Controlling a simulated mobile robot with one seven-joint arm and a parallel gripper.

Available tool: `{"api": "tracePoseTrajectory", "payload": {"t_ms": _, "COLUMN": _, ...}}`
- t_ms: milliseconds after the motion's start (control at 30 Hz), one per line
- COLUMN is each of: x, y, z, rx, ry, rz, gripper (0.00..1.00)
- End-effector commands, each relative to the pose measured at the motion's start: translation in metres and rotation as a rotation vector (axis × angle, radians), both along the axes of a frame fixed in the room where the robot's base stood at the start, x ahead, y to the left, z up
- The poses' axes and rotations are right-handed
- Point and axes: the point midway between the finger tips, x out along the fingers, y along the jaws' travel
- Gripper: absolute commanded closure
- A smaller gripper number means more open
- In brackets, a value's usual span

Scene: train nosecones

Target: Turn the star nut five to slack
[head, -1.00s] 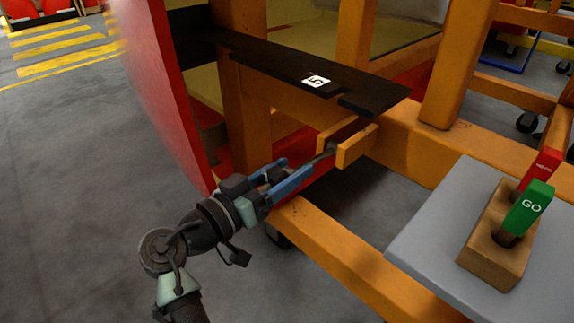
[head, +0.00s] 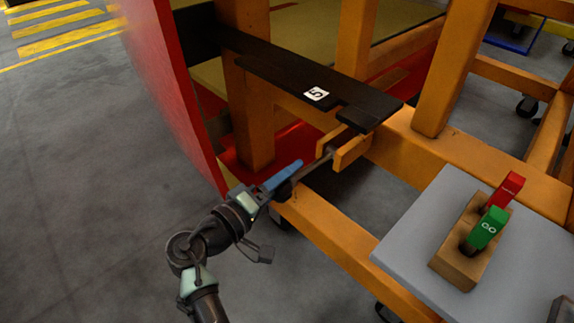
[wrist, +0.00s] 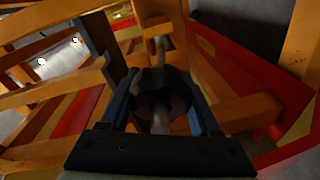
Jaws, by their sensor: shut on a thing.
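The black bracket plate (head: 290,72) carries a white "5" label (head: 316,93). Below its free end, a metal rod (head: 317,166) runs into an orange forked block (head: 352,152) on the frame. The star nut, a dark lobed knob (wrist: 163,88), sits on this rod between my blue fingers in the wrist view. My gripper (head: 287,181) is shut on it from the lower left, with a finger along each side. In the head view the nut is mostly hidden by the fingers. The rod also shows in the wrist view (wrist: 160,47), beyond the nut.
Orange frame beams (head: 345,245) run close below and right of my gripper. A red panel (head: 165,85) stands to its left. A grey shelf (head: 420,210) at right holds a wooden block (head: 455,262) with a green "GO" tag (head: 487,228) and a red tag (head: 504,190). Open floor lies left.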

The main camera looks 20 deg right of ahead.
Motion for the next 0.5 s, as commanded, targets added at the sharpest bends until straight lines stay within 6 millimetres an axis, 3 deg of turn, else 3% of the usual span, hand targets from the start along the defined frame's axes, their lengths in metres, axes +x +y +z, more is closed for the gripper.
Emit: {"api": "tracePoseTrajectory", "payload": {"t_ms": 500, "x": 0.0004, "y": 0.0013, "z": -0.0014, "rx": -0.104, "ry": 0.289, "rz": 0.028, "gripper": 0.92}}
